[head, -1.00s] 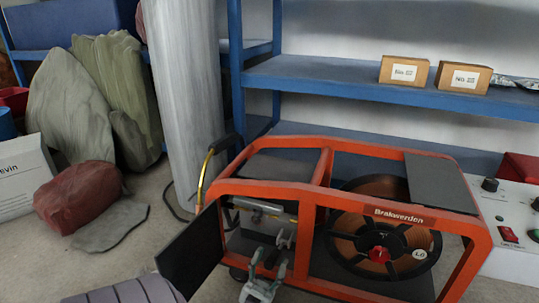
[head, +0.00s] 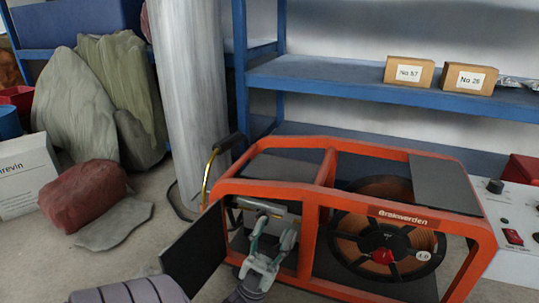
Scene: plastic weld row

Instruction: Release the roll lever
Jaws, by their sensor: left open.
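The orange-framed wire machine (head: 325,180) stands on the floor with its dark side door (head: 195,250) swung open at the left. Inside the opening is a grey feed unit with a horizontal bar (head: 262,207). My left gripper (head: 273,232) is open in front of this unit, its fingertips reaching up into the opening just below the bar. The roll lever cannot be clearly made out; the gripper covers the small metal parts there. I cannot tell whether the fingers touch anything. My right gripper is not in view.
A wire spool (head: 385,240) with a red hub sits in the machine's right bay. A yellow-and-black hose (head: 208,178) curves at its left. A grey cylinder (head: 187,90), a blue shelf (head: 330,80) and a white control box (head: 515,225) surround it.

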